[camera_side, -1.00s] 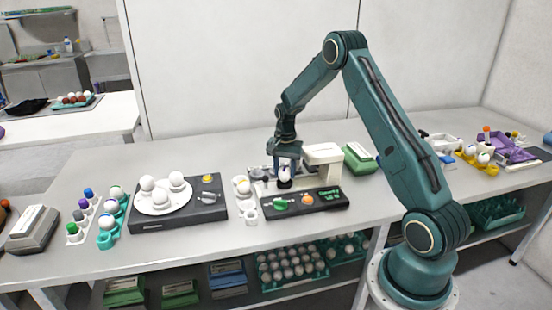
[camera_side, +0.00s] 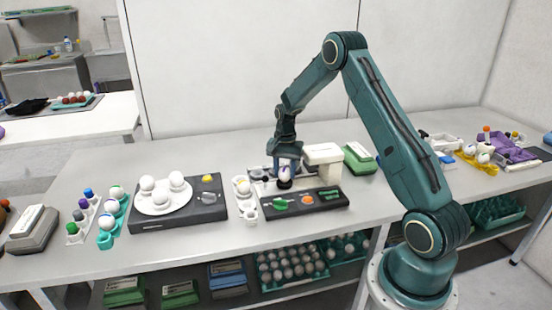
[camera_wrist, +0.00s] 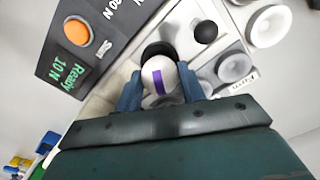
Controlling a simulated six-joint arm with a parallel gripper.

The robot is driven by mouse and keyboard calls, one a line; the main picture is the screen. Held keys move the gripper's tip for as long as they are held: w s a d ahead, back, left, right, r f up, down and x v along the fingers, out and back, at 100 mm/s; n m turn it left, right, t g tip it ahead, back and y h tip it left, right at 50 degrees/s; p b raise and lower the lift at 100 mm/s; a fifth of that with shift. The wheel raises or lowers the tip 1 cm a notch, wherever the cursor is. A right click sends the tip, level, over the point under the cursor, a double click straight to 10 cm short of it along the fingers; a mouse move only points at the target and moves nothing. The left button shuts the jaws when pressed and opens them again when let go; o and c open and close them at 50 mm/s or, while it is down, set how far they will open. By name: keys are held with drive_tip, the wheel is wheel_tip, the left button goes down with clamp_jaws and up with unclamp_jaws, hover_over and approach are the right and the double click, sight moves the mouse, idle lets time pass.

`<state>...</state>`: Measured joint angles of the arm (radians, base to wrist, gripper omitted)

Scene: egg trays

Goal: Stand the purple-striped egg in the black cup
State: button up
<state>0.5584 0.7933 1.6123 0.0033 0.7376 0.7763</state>
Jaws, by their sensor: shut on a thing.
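The purple-striped egg (camera_wrist: 160,86) is white with a purple band, between the two blue fingers of my gripper (camera_wrist: 161,92) in the wrist view. My gripper is shut on it. In the side view my gripper (camera_side: 285,170) points down, with the egg (camera_side: 285,173) low between its fingers. The black cup (camera_side: 284,184) is directly under the egg in the side view. In the wrist view the cup's dark rim (camera_wrist: 155,49) shows behind the egg. I cannot tell whether the egg rests in the cup, since the fingers and egg hide the contact.
A black panel (camera_side: 328,199) with green and orange controls lies in front of the cup. A cream machine head (camera_side: 323,153) stands close on the right. A white egg holder (camera_side: 246,207) is on the left.

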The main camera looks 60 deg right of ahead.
drive_tip(key=shift+f, duration=0.5)
idle(0.8)
drive_tip(key=o, duration=0.8)
drive_tip(key=shift+c, duration=0.2)
drive_tip(key=shift+r, duration=0.15)
wheel_tip(320, 180, up, 14)
drive_tip(key=shift+f, duration=0.25)
idle(0.4)
